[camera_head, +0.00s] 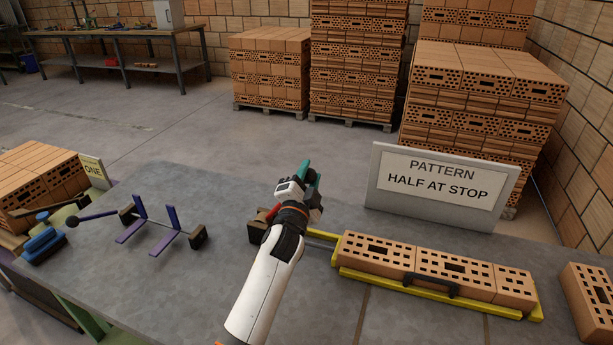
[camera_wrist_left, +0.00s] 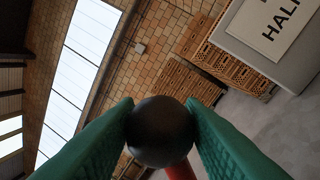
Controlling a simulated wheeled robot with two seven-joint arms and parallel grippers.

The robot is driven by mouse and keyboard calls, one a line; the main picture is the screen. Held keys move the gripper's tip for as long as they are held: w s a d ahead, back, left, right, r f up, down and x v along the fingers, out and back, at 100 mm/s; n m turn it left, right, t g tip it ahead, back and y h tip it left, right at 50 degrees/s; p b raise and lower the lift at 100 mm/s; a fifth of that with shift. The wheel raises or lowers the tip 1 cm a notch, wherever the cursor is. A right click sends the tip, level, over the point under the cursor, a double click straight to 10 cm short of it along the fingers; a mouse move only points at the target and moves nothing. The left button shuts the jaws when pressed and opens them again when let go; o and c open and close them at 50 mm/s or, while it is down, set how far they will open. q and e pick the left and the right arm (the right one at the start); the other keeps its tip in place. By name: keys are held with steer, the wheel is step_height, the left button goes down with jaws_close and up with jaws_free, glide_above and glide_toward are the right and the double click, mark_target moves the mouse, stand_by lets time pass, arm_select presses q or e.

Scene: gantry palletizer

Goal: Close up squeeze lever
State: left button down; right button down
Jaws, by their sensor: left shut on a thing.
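My left gripper (camera_head: 308,172) stands above the left end of the yellow brick clamp, its green fingers pointing up and away. In the left wrist view its green fingers (camera_wrist_left: 162,128) are shut on a round black knob (camera_wrist_left: 160,132). A red rod (camera_wrist_left: 180,170) runs down from the knob; this appears to be the squeeze lever. The yellow clamp (camera_head: 440,302) lies around a row of bricks (camera_head: 455,265). My right gripper is not in view.
A sign reading "PATTERN HALF AT STOP" (camera_head: 443,190) stands behind the clamp. A loose brick (camera_head: 592,300) lies at far right.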

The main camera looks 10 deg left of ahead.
arm_select(q)
steer(key=shift+d+f, duration=0.1)
steer(key=shift+f, duration=0.25)
steer(key=c, duration=1.2)
jaws_free()
steer(key=shift+o, duration=1)
steer(key=shift+d+r, duration=0.1)
steer(key=b+v, duration=0.1)
steer(key=v, duration=1.1)
